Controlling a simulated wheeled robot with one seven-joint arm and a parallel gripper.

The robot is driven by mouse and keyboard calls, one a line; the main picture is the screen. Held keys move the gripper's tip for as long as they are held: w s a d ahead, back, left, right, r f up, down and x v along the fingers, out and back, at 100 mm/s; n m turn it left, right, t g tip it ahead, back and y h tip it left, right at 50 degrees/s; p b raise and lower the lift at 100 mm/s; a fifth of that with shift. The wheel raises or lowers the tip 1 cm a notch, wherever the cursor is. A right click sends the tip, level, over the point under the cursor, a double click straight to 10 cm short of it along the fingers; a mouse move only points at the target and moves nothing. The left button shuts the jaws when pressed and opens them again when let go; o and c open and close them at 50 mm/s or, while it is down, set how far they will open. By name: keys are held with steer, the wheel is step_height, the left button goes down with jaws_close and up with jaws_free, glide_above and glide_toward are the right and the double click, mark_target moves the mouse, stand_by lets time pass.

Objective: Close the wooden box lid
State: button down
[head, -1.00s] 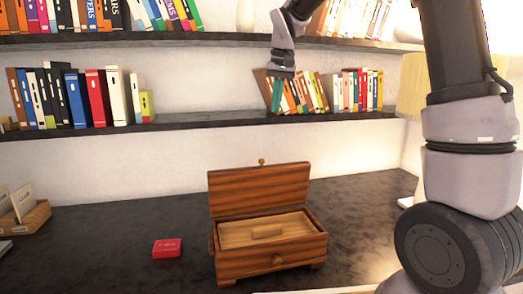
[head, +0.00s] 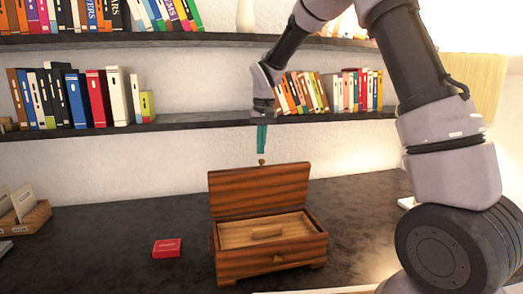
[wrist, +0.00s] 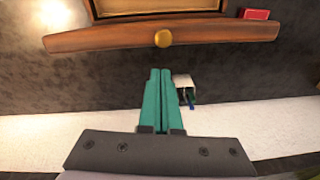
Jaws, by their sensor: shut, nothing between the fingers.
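The wooden box (head: 270,262) stands on the dark tabletop with its lid (head: 259,190) raised upright at the back. A tray-like insert with a wooden handle (head: 267,233) shows inside. A small brass knob (head: 261,162) sits on the lid's top edge. My gripper (head: 261,140) has teal fingers pointing down, just above and behind the raised lid. In the wrist view, the gripper fingers (wrist: 157,102) are together and empty. The lid's edge (wrist: 215,36) and its knob (wrist: 162,39) are ahead of the fingertips, apart from them.
A red box (head: 167,248) lies left of the wooden box. A wooden card holder (head: 32,217) stands at far left. Shelves with books (head: 300,93) run along the wall behind my gripper. The tabletop left of the box is mostly clear.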

steer(key=shift+s+f, duration=0.2)
steer(key=shift+s, duration=0.3)
steer(key=shift+s+f, duration=0.15)
steer(key=shift+s, duration=0.3)
